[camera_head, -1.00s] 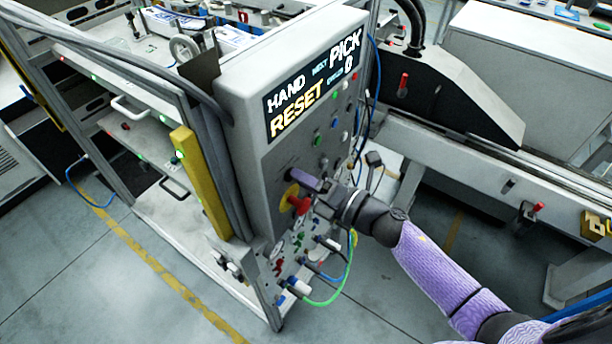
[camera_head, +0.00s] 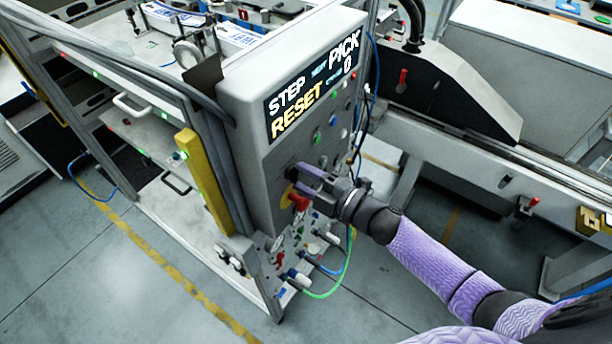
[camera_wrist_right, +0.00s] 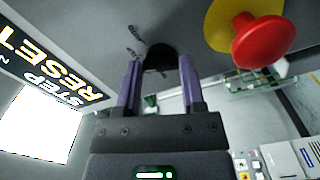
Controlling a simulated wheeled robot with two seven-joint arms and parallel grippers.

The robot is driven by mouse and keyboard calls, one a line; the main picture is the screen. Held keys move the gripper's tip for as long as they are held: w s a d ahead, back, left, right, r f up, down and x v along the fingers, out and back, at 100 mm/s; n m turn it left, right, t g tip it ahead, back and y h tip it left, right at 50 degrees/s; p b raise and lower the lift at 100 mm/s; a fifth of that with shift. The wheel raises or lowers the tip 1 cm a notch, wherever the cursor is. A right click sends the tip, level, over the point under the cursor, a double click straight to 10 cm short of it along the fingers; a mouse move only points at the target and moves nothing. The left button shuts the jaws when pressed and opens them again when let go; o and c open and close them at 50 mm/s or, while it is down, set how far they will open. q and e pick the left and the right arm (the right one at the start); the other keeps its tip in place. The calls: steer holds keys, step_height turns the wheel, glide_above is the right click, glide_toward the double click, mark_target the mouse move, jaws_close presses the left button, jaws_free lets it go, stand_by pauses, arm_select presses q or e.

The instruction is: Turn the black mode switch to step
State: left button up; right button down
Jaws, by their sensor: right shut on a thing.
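The black mode switch (camera_wrist_right: 160,58) shows in the right wrist view between the two purple fingers of my right gripper (camera_wrist_right: 160,75), on the grey control panel. My right gripper is shut on it. In the head view my right gripper (camera_head: 298,176) is at the panel face, and it hides the switch there. The display (camera_head: 312,90) on the control box reads STEP, RESET and PICK; STEP also shows in the right wrist view. My left gripper is not in view.
A red emergency-stop knob (camera_wrist_right: 262,42) on a yellow disc sits close beside the right gripper. Several small buttons (camera_head: 317,138) are above the gripper on the panel. Hoses, one of them green (camera_head: 325,291), hang below. A yellow post (camera_head: 203,180) stands left of the box.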

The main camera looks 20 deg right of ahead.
steer(key=shift+m, duration=0.4)
steer(key=shift+c, duration=1)
jaws_free()
steer(key=b+v, duration=0.1)
steer(key=v, duration=0.9)
